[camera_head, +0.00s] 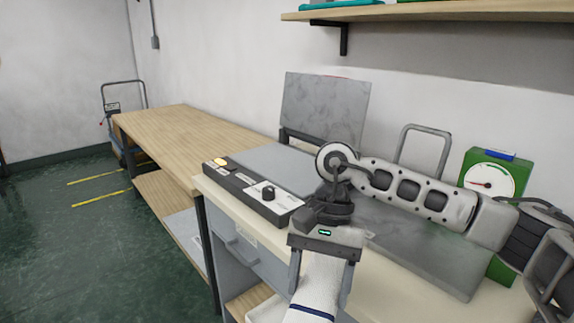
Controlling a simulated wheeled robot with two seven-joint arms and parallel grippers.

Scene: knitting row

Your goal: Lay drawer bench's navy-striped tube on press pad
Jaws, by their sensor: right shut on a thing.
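My right gripper (321,278) points down and is shut on a white tube with a navy stripe (317,292). The tube hangs below the fingers, and its lower end runs out of the picture at the bottom. The press stands on the bench behind the gripper. Its flat grey pad (270,164) is bare where it shows, with my right forearm and wrist hiding its right side. The grey marbled press lid (325,110) is raised at the back. The tube is in front of the press, apart from the pad. My left gripper is not in view.
A control box (250,192) with a knob edges the press front. The drawer bench (240,249) is below. A grey metal plate (420,248) and a green dial gauge (493,184) stand right. A long wooden table (185,140) is left; a shelf (440,12) hangs above.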

